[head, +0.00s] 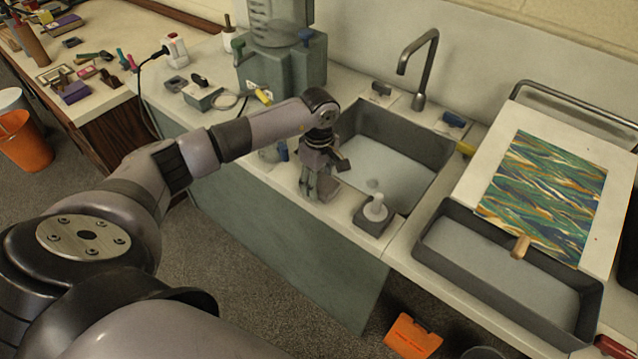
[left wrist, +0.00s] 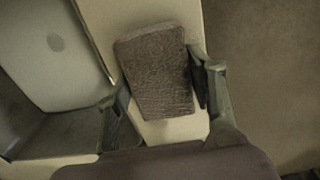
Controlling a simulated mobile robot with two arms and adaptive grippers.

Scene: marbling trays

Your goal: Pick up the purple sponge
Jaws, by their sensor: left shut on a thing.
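My left gripper (head: 320,186) is over the narrow counter strip at the front edge of the sink. In the left wrist view its two fingers (left wrist: 164,92) are on either side of a dull grey-purple, rough-textured block, which I take for the purple sponge (left wrist: 157,68). The gripper is shut on this sponge, with the pale counter close behind it. In the head view I cannot make out the sponge at the fingers. My right gripper is in neither view.
The sink (head: 390,165) with a tall tap (head: 420,70) is just behind the gripper. A grey tray (head: 490,270) and marbled sheet (head: 545,190) are further right. A green-grey machine (head: 280,65) stands behind left.

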